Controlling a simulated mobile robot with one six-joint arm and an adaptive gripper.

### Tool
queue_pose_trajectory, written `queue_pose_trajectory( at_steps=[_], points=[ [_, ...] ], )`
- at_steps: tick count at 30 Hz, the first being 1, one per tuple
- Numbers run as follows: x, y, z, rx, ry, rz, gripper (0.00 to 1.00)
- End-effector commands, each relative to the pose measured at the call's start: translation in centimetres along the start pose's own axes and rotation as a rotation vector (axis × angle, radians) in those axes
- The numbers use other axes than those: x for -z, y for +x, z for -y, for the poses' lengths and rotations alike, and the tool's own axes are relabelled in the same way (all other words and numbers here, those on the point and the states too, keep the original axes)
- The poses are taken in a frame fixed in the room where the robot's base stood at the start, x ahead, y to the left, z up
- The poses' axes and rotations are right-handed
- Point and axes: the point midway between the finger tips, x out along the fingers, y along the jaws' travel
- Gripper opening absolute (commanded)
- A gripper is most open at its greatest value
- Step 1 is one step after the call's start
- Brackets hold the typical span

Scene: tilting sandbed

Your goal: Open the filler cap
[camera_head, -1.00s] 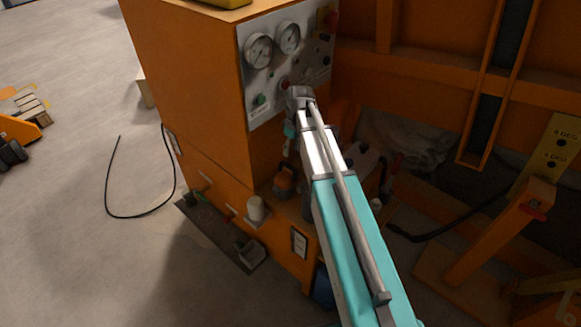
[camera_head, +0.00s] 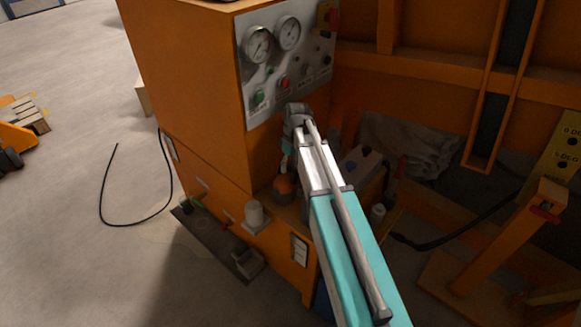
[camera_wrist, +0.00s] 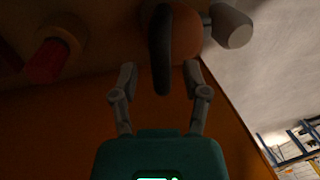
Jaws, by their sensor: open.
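The filler cap appears to be the orange, rounded part (camera_head: 284,188) on the low ledge of the orange cabinet. In the wrist view it shows as an orange round body (camera_wrist: 186,38) with a dark, upright bar (camera_wrist: 161,48) across it. My gripper (camera_wrist: 160,74) is open, with one finger to each side of the dark bar's lower end. I cannot tell whether either finger touches it. In the head view my gripper (camera_head: 287,160) points down just above the orange part, partly hidden by my arm.
A white cylinder (camera_head: 254,214) stands close to the left of the orange part and shows in the wrist view (camera_wrist: 231,25). A red part (camera_wrist: 48,62) lies on the other side. The panel (camera_head: 262,75) with gauges and buttons is above. Open floor lies left.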

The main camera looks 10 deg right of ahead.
Motion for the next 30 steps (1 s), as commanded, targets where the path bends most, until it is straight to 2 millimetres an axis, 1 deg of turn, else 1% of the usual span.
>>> queue_pose_trajectory(
  at_steps=[8, 9, 14, 15, 17, 18, 23, 24, 30],
  points=[
    [0.01, 0.0, 0.03, 0.0, 0.0, 0.0, 0.59],
    [0.01, 0.0, 0.03, 0.0, 0.0, 0.0, 0.52],
    [0.02, 0.01, 0.03, 0.0, -0.001, 0.0, 0.22],
    [0.02, 0.01, 0.03, 0.0, -0.001, 0.0, 0.15],
    [0.02, 0.01, 0.03, 0.0, -0.001, 0.0, 0.04],
    [0.02, 0.01, 0.02, 0.0, 0.0, 0.0, 0.0],
    [0.02, 0.01, 0.0, -0.001, 0.0, 0.0, 0.0],
    [-0.4, -0.11, -0.6, -0.001, 0.002, 0.0, 0.0],
    [-0.09, -0.11, -0.01, -0.014, 0.001, 0.002, 0.0]
  ],
)
